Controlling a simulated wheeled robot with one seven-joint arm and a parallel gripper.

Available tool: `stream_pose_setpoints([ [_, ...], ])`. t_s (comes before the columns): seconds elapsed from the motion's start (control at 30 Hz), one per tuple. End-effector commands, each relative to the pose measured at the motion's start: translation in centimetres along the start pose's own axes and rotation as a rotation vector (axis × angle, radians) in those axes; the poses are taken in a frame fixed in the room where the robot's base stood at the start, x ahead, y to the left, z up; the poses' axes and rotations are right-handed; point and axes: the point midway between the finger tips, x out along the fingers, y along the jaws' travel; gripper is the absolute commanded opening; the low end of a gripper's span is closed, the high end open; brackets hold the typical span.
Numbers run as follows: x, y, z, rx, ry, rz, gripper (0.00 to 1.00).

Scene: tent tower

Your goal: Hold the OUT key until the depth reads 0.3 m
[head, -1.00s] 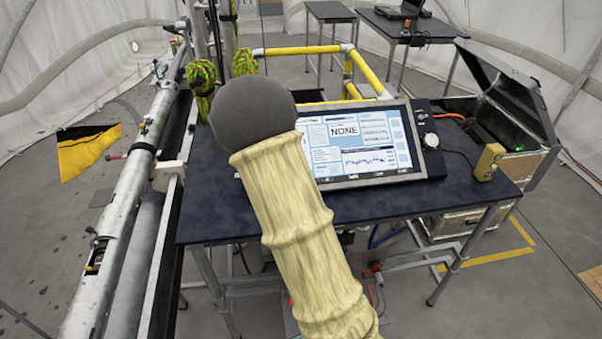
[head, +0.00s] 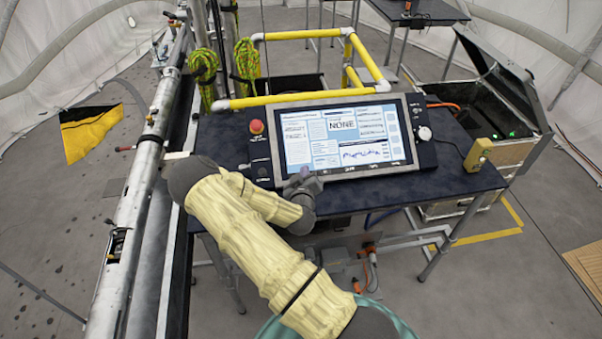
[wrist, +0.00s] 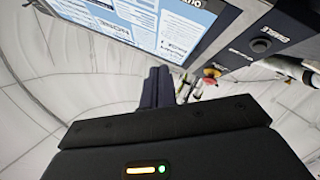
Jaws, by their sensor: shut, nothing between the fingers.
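Smaller text, including any depth figure, is too small to read. I cannot pick out the OUT key; small marks line the lower frame. My gripper (head: 300,180) is at the screen's lower left edge, its fingers shut and empty. In the wrist view the closed fingers (wrist: 157,80) point toward the panel's edge. I cannot tell whether they touch it.
A red stop button (head: 256,127) sits left of the screen, a round knob (head: 424,133) right of it. A yellow box (head: 478,153) stands on the table's right. Yellow rails (head: 300,98) rise behind, a metal pipe (head: 125,215) runs along the left. An open case (head: 490,100) stands right.

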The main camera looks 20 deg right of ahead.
Motion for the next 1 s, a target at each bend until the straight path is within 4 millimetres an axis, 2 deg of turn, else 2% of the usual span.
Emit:
stream_pose_setpoints([
  [0.37,0.9,-0.8,1.0,0.001,-0.004,0.000,0.00],
  [1.0,5.8,-4.4,4.6,0.002,-0.004,0.001,0.00],
])
